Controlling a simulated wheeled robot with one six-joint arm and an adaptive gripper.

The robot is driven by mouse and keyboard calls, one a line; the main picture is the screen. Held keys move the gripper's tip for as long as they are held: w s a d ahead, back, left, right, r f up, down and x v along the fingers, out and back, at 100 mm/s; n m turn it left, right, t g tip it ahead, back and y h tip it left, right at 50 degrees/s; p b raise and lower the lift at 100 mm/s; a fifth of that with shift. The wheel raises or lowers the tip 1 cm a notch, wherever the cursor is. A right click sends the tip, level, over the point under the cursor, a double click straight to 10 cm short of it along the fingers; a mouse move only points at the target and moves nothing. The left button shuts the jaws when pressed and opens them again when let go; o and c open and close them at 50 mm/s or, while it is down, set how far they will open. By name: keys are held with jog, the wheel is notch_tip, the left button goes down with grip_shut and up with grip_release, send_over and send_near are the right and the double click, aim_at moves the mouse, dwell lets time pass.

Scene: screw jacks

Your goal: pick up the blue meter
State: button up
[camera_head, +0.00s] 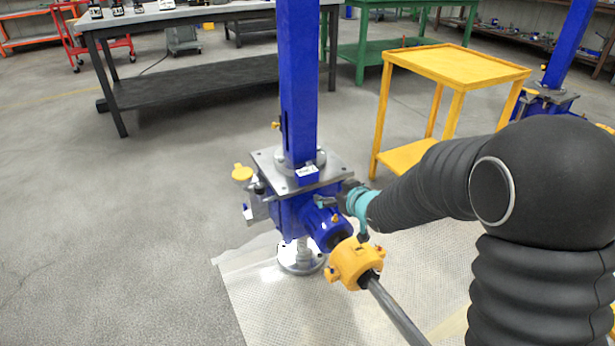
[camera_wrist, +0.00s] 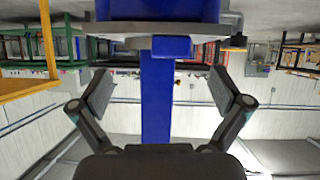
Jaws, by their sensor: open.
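A small blue block with a white label, which looks like the blue meter (camera_head: 306,174), sits at the near edge of the screw jack's grey top plate (camera_head: 272,160). In the wrist view, which is upside down, the blue meter (camera_wrist: 172,46) shows against the plate, in front of the tall blue column (camera_wrist: 157,105). My gripper (camera_wrist: 165,90) is open and empty, its two fingers apart on either side of the column in the picture. The meter appears ahead of the fingers, not between them.
The jack's blue gearbox (camera_head: 290,215) has a yellow coupling (camera_head: 355,262) and a grey shaft (camera_head: 398,312) running to the lower right. A yellow cart (camera_head: 455,65) stands behind my arm. A workbench (camera_head: 190,17) stands at the back left. The floor at left is clear.

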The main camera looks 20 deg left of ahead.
aim_at(309, 173)
jog(key=shift+y, duration=0.8)
jog(key=r+x, duration=0.1)
jog(key=x, duration=0.3)
jog(key=a+r+x, duration=0.1)
jog(key=x, duration=0.9)
jog(key=shift+a+r, duration=0.25)
jog(key=shift+r, duration=0.15)
jog(key=c, duration=1.5)
